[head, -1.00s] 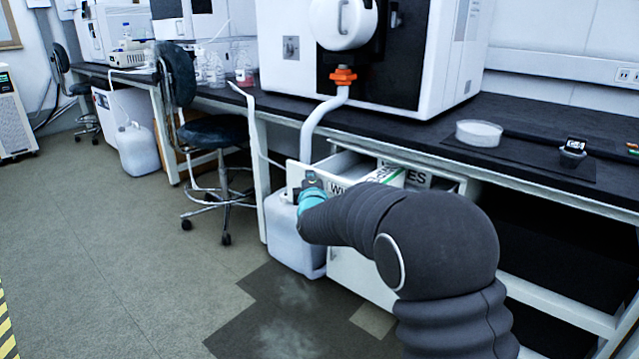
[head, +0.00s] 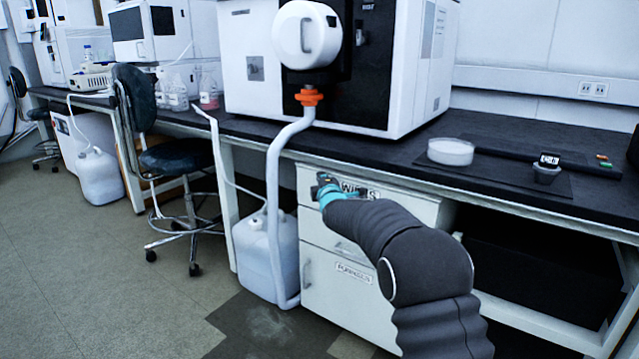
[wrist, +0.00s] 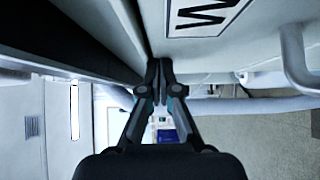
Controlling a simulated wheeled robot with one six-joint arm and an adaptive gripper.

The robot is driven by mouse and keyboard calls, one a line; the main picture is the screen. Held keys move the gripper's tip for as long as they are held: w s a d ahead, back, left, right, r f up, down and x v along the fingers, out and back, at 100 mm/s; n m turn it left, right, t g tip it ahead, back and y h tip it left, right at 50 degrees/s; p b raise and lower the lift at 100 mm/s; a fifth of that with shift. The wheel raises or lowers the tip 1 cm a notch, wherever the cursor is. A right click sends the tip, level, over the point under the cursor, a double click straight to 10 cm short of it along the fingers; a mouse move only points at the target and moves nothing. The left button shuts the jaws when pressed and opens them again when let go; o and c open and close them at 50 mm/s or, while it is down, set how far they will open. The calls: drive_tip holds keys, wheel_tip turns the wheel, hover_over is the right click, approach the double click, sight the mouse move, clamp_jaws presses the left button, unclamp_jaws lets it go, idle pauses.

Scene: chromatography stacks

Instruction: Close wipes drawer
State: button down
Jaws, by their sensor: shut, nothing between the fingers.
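The wipes drawer (head: 386,206) is the top drawer of a white cabinet under the black bench. Its front looks flush with the cabinet, with no opening showing above it. Its label is partly hidden by my arm. My gripper (head: 324,184) is at the left part of the drawer front, near the top. In the wrist view my gripper (wrist: 161,62) is shut and empty, with its fingertips against or very close to the upper edge of the drawer front (wrist: 235,40). Part of a printed label (wrist: 203,15) shows there.
Lower drawers (head: 350,270) sit below. A white jug (head: 265,258) with a hose (head: 275,190) stands left of the cabinet. A stool (head: 185,160) is further left. A white instrument (head: 400,70) and a round dish (head: 450,151) are on the bench (head: 490,180).

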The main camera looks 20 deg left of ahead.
drive_tip(key=shift+w+d+r, duration=0.15)
drive_tip(key=shift+w+d, duration=0.15)
